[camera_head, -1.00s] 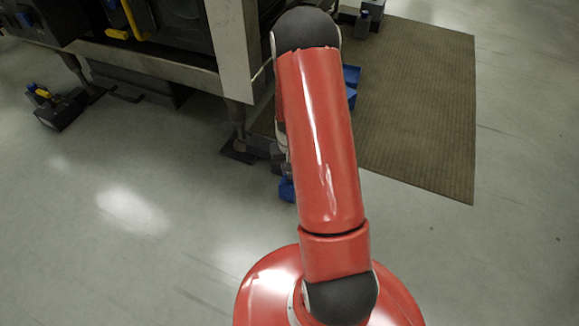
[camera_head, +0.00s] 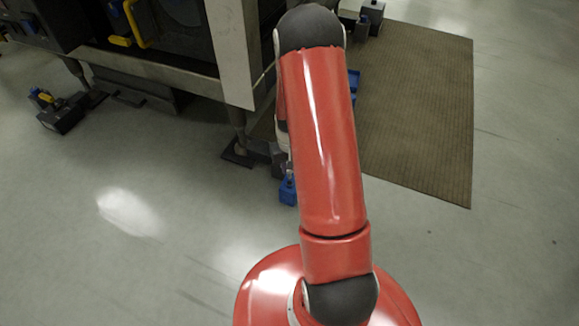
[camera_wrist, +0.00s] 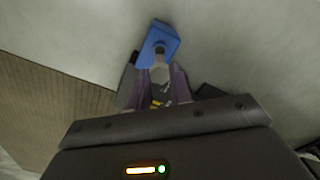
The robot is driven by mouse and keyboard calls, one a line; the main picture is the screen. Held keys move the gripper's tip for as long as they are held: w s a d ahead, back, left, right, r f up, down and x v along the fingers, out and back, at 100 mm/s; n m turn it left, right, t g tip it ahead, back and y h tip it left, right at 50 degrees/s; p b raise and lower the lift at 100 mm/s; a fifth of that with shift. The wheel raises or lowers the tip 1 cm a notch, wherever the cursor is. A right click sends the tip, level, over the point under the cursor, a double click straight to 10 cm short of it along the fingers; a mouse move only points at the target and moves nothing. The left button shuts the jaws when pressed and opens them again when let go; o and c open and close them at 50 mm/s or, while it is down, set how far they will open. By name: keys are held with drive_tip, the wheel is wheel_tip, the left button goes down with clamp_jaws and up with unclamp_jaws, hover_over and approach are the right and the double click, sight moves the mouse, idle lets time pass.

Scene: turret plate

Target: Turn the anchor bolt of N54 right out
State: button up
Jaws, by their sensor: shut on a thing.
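In the wrist view my gripper (camera_wrist: 162,74) points at a blue block (camera_wrist: 158,41), its two purple-grey fingers close together. A short pale round piece (camera_wrist: 160,61) sits at the fingertips against the block; it looks like the anchor bolt, but its shape is not clear. My fingers are shut on it. Small yellow parts (camera_wrist: 167,102) and dark parts lie behind the fingers. In the head view the blue block (camera_head: 288,192) shows on the floor side of the machine's near foot, partly behind my arm. No N54 label is readable, and my gripper is mostly hidden there.
The machine (camera_head: 165,70) stands at the upper left, its near foot plate (camera_head: 238,153) close to the blue block. A dark box (camera_head: 62,115) with blue and yellow parts stands at left. A brown mat (camera_head: 420,110) lies at right. The floor in front is clear.

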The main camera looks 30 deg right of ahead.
drive_tip(key=shift+r+p, duration=1.15)
drive_tip(key=shift+r, duration=0.9)
